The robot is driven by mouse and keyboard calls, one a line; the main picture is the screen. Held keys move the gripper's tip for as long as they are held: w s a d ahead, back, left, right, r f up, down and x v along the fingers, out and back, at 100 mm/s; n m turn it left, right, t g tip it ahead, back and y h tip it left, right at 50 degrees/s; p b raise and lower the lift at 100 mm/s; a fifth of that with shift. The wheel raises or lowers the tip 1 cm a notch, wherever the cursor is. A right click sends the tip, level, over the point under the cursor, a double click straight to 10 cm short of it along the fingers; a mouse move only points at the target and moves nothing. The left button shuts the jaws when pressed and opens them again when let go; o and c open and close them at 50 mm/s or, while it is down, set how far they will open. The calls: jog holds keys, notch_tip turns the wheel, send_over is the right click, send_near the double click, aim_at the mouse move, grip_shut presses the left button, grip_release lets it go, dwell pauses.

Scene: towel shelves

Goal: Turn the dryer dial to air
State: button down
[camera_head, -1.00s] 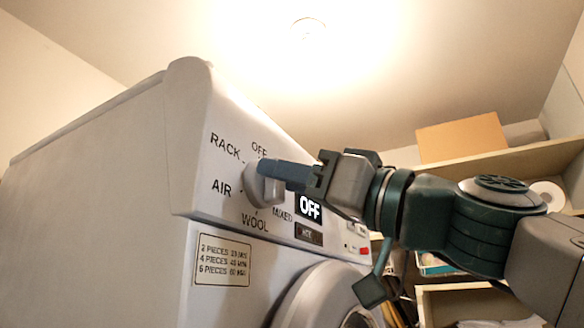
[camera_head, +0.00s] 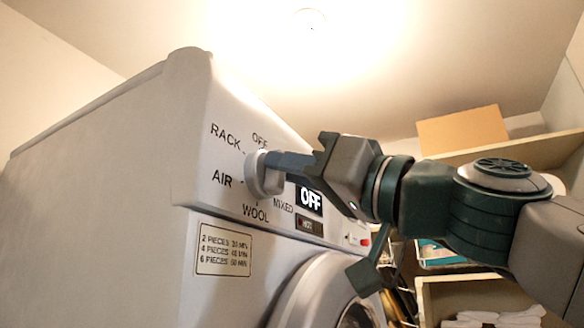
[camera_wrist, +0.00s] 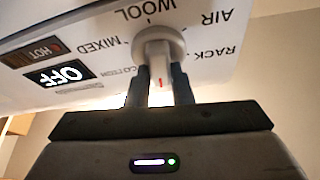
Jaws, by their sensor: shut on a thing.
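The dryer's round pale dial (camera_head: 255,181) sits on the front panel (camera_head: 222,110), ringed by labels including OFF, RACK, AIR, WOOL and MIXED. The AIR label (camera_head: 222,179) is left of the dial. The display (camera_head: 309,199) reads OFF. My gripper (camera_head: 272,163) reaches in from the right and is shut on the dial. In the wrist view the dial (camera_wrist: 158,46) is upside down, with my two fingers (camera_wrist: 160,88) on either side of its grip. A red mark shows on the grip between the fingers, on the side away from WOOL.
A HOT button (camera_head: 311,226) is below the display, and a red button (camera_head: 365,241) is to its right. The round dryer door (camera_head: 310,292) is below. Shelves with a cardboard box (camera_head: 462,133) and towels stand behind my arm at the right.

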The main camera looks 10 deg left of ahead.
jog(key=m+h+p, duration=0.1)
jog(key=m+h, duration=0.2)
jog(key=m, duration=0.5)
jog(key=m+h+p, duration=0.2)
jog(key=m, duration=0.6)
jog(key=m+h+p, duration=0.2)
jog(key=m+h, duration=0.1)
jog(key=m, duration=0.6)
jog(key=shift+t+h, duration=0.3)
jog(key=m+g, duration=0.2)
jog(key=m, duration=0.1)
jog(key=shift+m+g, duration=0.5)
jog(key=shift+m, duration=0.5)
jog(key=c, duration=1.3)
grip_release()
